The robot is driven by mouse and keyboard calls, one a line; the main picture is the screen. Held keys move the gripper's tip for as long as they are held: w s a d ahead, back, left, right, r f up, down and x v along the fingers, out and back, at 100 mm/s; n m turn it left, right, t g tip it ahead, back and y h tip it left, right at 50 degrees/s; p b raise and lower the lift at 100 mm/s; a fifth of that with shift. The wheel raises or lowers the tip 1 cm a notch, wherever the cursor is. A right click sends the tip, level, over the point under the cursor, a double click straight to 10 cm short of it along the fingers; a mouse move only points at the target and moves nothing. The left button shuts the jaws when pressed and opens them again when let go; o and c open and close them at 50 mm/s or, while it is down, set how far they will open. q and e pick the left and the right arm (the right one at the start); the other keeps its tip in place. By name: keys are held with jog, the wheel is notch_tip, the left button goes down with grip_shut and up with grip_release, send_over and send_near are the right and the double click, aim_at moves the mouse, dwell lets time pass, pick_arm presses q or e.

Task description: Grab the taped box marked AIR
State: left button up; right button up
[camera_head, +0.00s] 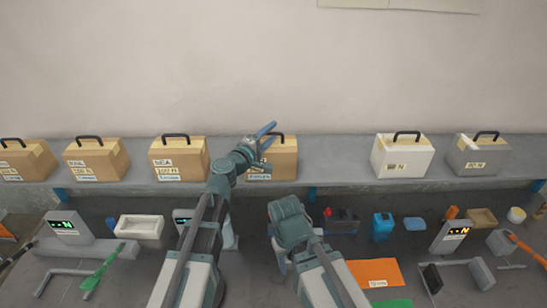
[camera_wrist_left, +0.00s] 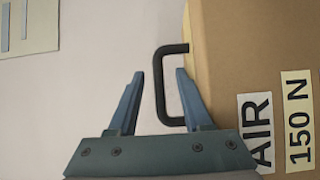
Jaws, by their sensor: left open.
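The taped cardboard box marked AIR (camera_head: 285,160) stands on the grey shelf, with a dark handle on top. Its front labels are partly hidden by my left arm in the head view. In the left wrist view the box (camera_wrist_left: 235,50) shows sideways, with labels AIR and 150 N. My left gripper (camera_head: 266,137) is open at the top of this box. In the left wrist view, the handle bar (camera_wrist_left: 159,85) lies between the open fingers (camera_wrist_left: 157,85); one finger overlaps the handle's loop. I cannot tell whether they touch.
On the shelf (camera_head: 340,172), more cardboard boxes stand to the left, including one marked SEA (camera_head: 180,160). A white case (camera_head: 402,157) and a grey case (camera_head: 480,157) stand to the right. Trays, mats and devices crowd the lower bench. The shelf is clear between AIR and the white case.

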pick_arm(q)
jog(key=shift+s+a, duration=0.1)
grip_shut()
dwell(1.3)
